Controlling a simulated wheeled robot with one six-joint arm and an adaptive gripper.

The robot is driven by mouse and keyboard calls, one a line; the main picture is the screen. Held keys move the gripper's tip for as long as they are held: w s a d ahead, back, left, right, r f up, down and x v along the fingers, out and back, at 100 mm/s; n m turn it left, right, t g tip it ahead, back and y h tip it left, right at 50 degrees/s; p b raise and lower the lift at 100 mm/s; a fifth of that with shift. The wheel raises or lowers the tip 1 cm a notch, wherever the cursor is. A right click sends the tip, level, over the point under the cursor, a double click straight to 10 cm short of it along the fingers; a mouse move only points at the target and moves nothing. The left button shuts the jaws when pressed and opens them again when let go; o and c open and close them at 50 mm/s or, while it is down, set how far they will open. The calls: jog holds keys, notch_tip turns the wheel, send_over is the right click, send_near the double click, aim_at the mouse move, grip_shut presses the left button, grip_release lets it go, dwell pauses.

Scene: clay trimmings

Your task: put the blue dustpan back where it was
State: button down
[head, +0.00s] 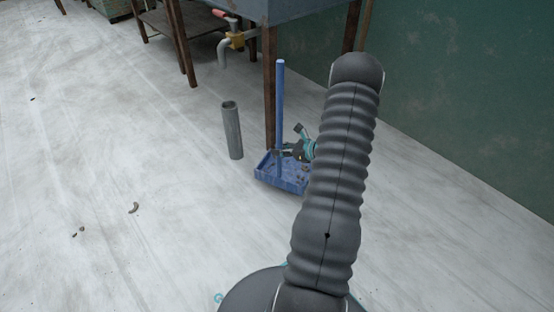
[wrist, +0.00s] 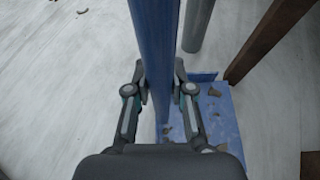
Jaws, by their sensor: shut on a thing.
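The blue dustpan (head: 280,179) has a flat tray and a tall upright blue handle (head: 280,100). Its tray appears to rest on the floor in front of a brown wooden leg, with several small brown trimmings in it. My gripper (head: 283,152) is shut on the lower part of the handle. In the wrist view my gripper (wrist: 159,88) has one finger on each side of the handle (wrist: 154,40), and the tray (wrist: 219,120) shows below to the right. My arm hides the right end of the tray in the head view.
A grey pipe (head: 232,130) stands upright on the floor just left of the dustpan. A wooden leg (head: 269,90) of the sink stand is close behind. Several clay trimmings (head: 134,208) lie on the open floor at left. A green wall (head: 460,110) bounds the right.

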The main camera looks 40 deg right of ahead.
jog(key=shift+w+a+f+b, duration=0.1)
jog(key=shift+w+f, duration=0.05)
jog(key=shift+f, duration=0.6)
jog(key=shift+w+a+f+b, duration=0.1)
jog(key=shift+f+b, duration=0.05)
jog(key=shift+f, duration=0.6)
jog(key=shift+w+a+f+b, duration=0.1)
jog(key=shift+w+f, duration=0.05)
jog(key=shift+f, duration=0.6)
jog(key=shift+f, duration=0.2)
jog(key=c, duration=1)
grip_release()
